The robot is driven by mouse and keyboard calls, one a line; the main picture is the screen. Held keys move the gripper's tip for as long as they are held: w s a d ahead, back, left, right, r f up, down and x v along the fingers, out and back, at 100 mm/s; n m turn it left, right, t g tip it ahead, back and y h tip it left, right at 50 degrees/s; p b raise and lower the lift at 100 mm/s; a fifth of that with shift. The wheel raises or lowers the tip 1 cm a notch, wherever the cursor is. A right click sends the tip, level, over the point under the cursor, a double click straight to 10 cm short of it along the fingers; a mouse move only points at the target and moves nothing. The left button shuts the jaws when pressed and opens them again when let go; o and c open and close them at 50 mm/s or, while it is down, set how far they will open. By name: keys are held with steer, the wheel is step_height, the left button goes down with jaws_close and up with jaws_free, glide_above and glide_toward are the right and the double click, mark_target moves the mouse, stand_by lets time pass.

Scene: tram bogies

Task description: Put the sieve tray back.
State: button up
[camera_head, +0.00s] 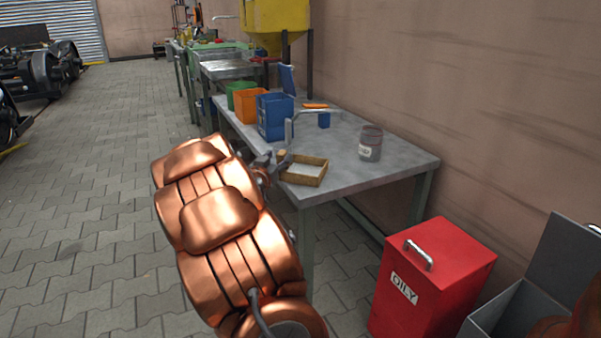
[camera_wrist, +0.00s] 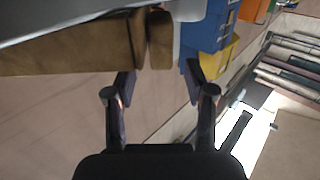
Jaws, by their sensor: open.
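The sieve tray (camera_head: 322,173) is a shallow wooden frame with a pale inside. It lies on the near left corner of the grey bench (camera_head: 395,165). A small wooden block like a handle (camera_head: 282,156) shows at its left. My gripper (camera_head: 265,164) is at the bench edge, just left of the tray. In the wrist view the tray's brown wall (camera_wrist: 70,48) and the block (camera_wrist: 160,38) fill the top. The open fingers (camera_wrist: 158,82) point at the block, which appears just past the fingertips. Whether they touch it I cannot tell.
Behind the tray stand a grey bracket (camera_head: 289,135), a blue bin (camera_head: 272,120), an orange bin (camera_head: 250,105) and a green bin (camera_head: 241,90). A grey tin (camera_head: 370,146) stands to the right. A red OILY bin (camera_head: 440,275) stands in front. Paved floor (camera_head: 90,200) is free at left.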

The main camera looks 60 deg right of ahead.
mark_target(280, 156)
steer(key=shift+b+x, duration=0.75)
steer(key=shift+x, duration=1.25)
steer(key=shift+f, duration=0.1)
jaws_close()
